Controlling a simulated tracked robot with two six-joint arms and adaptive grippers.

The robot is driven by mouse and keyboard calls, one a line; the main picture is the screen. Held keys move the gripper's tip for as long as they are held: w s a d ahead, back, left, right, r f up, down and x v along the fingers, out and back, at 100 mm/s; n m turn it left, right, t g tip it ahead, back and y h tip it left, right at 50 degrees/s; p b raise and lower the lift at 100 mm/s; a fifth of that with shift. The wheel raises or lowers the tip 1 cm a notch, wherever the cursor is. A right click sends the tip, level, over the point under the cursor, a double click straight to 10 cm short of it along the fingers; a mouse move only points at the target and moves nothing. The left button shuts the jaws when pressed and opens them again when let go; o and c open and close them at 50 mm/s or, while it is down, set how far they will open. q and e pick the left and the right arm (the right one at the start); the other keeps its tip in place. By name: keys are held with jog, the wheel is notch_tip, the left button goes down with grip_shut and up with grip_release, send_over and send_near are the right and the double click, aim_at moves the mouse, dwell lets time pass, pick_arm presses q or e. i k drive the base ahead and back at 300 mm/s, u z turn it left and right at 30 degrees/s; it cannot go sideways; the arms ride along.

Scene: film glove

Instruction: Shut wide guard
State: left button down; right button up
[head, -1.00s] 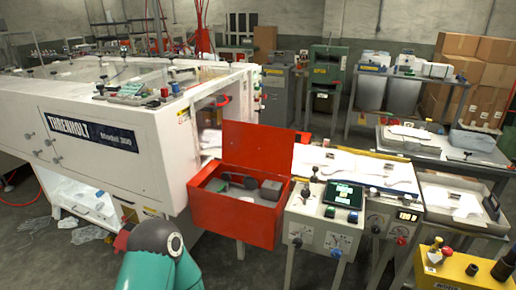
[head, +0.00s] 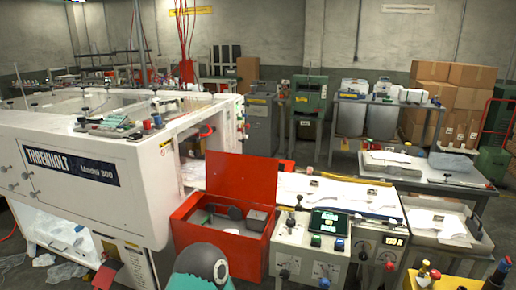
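The large white machine (head: 150,195), marked "Threnholt Model 300", fills the left. I cannot tell for certain which part is the wide guard. Clear panels (head: 95,97) show on the machine's top. A rounded teal and dark link of my arm (head: 205,262) shows at the bottom edge. Neither gripper is in view.
A control console (head: 310,245) with a screen and knobs adjoins the red box on the right. A yellow block (head: 440,282) with knobs is at lower right. Benches (head: 420,175) and stacked cartons (head: 450,90) stand behind. Clear film (head: 65,272) lies at lower left.

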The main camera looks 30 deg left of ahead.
aim_at(260, 175)
jog(key=u, duration=0.15)
jog(key=i, duration=0.2)
jog(key=z, duration=2.25)
jog(key=k, duration=2.05)
jog(key=u, duration=1.9)
jog(key=i, duration=1)
jog(key=u, duration=0.25)
